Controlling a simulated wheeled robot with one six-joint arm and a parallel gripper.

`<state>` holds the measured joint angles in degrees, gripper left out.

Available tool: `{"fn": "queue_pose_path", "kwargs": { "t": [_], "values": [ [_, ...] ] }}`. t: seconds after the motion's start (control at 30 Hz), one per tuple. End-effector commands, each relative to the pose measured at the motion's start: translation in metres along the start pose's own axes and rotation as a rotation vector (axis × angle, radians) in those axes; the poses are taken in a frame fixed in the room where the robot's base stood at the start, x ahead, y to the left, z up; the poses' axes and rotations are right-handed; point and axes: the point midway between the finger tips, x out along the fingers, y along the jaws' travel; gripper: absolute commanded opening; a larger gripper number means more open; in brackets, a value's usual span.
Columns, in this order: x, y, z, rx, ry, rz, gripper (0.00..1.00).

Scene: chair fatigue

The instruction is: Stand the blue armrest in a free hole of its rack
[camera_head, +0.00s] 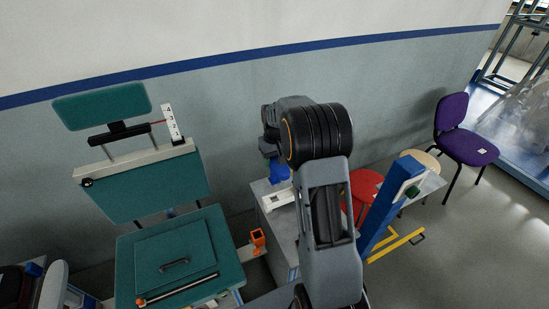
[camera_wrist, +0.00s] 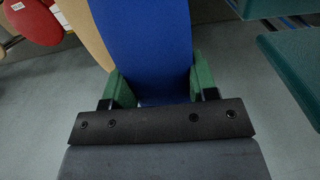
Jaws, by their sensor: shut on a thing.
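The blue armrest (camera_wrist: 150,45) fills the upper middle of the wrist view, between the green fingers of my gripper (camera_wrist: 162,85), which is shut on it. In the head view a small blue part (camera_head: 278,172), apparently the armrest, shows below my wrist; the arm hides the fingers. Just below it a white block with a dark opening (camera_head: 279,200), perhaps the rack, sits on a grey cabinet (camera_head: 284,230). I cannot tell whether the armrest touches it or which holes are free.
To the right are a red seat (camera_head: 364,185), a blue post (camera_head: 382,212) with a yellow base and a purple chair (camera_head: 465,133).

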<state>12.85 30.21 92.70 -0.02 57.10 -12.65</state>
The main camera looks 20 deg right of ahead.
Motion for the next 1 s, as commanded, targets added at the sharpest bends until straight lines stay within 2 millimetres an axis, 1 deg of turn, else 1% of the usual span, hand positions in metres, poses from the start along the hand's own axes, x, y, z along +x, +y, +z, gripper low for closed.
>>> {"fn": "queue_pose_path", "kwargs": {
  "t": [0.03, 0.3, 0.5, 0.63, 1.0],
  "values": [
    [0.006, 0.0, 0.0, 0.0, 0.0, 0.0, 0.32],
    [0.029, 0.0, 0.0, 0.0, 0.0, 0.0, 0.32],
    [0.042, 0.0, 0.0, 0.0, 0.002, 0.0, 0.32],
    [0.045, 0.0, 0.0, 0.0, 0.002, 0.0, 0.32],
    [0.045, 0.0, 0.0, 0.0, 0.002, 0.0, 0.32]
  ]
}}
